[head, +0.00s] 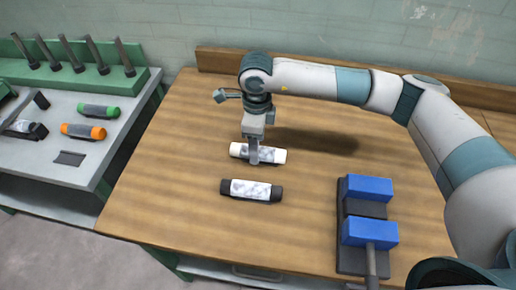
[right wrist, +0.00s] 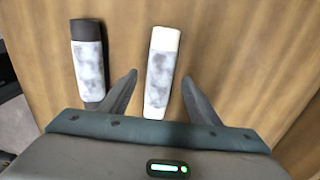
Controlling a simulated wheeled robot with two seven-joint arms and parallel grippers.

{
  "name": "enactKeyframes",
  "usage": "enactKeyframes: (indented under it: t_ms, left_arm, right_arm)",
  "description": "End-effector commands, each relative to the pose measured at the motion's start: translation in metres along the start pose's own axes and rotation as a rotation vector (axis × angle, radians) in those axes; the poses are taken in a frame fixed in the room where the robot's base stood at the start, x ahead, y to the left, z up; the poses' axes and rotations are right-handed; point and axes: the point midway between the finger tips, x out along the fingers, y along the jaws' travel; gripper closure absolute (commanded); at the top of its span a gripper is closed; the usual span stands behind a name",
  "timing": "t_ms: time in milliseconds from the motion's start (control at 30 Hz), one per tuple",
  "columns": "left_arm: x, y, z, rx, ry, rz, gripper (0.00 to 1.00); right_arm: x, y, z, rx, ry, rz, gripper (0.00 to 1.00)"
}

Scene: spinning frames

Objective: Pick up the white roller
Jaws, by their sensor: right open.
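The white roller (head: 270,154) lies on the wooden table, white at its ends with a mottled grey middle. My right gripper (head: 254,158) points down over it, with its fingers in front of the roller's middle in the head view. In the right wrist view the white roller (right wrist: 161,72) lies between the two open fingers (right wrist: 158,92), with a gap on each side. Whether the fingers reach down beside it cannot be told. My left gripper is not in view.
A black-ended roller (head: 251,190) lies close in front of the white one. A dark fixture with blue blocks (head: 368,188) stands at the right. A side bench (head: 45,158) at the left holds a green roller (head: 98,111), an orange roller (head: 83,131) and a green rack with pegs (head: 100,78).

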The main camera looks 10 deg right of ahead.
Motion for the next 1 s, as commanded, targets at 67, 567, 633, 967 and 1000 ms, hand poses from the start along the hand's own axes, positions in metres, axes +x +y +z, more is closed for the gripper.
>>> enactKeyframes:
  t_ms: [67, 567, 633, 967, 1000]
  left_arm:
    - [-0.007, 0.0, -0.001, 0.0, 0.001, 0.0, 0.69]
    - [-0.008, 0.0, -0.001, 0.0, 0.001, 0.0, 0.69]
    - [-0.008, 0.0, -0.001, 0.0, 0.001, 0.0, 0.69]
    - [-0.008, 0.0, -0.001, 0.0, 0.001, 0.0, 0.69]
    - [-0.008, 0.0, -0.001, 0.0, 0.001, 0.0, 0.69]
  right_arm:
    - [0.008, 0.001, 0.0, 0.001, 0.002, 0.004, 0.44]
    - [0.02, 0.0, 0.0, -0.001, 0.0, 0.001, 0.44]
    - [0.02, 0.0, 0.0, -0.001, 0.0, 0.001, 0.44]
    - [0.019, 0.0, 0.0, 0.0, -0.001, 0.001, 0.92]
    - [0.019, 0.0, 0.0, 0.0, -0.001, 0.001, 0.92]
